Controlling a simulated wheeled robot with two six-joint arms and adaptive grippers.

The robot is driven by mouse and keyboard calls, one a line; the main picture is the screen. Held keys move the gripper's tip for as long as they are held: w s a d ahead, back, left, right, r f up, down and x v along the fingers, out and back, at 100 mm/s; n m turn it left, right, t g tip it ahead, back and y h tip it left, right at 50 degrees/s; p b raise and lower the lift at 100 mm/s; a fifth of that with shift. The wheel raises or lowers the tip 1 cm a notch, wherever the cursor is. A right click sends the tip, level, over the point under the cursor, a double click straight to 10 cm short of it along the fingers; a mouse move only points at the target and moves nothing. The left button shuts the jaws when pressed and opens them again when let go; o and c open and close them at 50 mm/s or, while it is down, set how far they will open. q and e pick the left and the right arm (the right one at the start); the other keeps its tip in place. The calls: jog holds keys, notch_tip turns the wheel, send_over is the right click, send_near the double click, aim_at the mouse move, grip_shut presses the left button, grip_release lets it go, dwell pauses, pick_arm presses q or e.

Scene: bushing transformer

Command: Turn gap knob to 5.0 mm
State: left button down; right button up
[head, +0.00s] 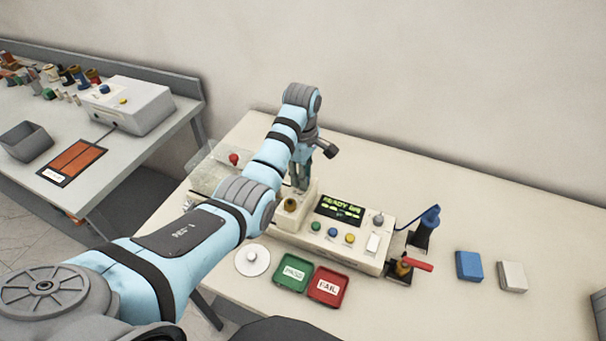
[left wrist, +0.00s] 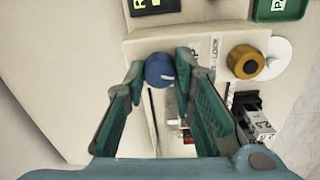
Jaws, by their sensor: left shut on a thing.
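A round blue knob (left wrist: 159,70) with a light mark sits on the tester's pale housing (head: 345,248). My left gripper (left wrist: 160,68) reaches down with its two teal fingertips on either side of the blue knob and is shut on it. In the head view my left gripper (head: 301,180) is over the back left part of the tester, and it hides the blue knob there. A yellow-brown knob (left wrist: 245,62) stands beside it, next to a label with "LOCK". The display (head: 340,210) shows green text that seems to begin with "READY"; its other text is too small to read.
A clear cover (head: 207,172) and a red knob (head: 234,158) are left of the gripper. A green tray (head: 294,273), a red tray (head: 328,287) and a white disc (head: 252,260) lie in front. A red-handled tool (head: 415,263) and blue block (head: 469,265) are right.

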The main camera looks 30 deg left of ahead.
pick_arm(q)
jog(key=shift+w+n, duration=0.1)
jog(key=shift+n, duration=1)
jog(key=shift+r, duration=0.1)
jog(key=c, duration=1.3)
grip_release()
jog(key=shift+c, duration=0.2)
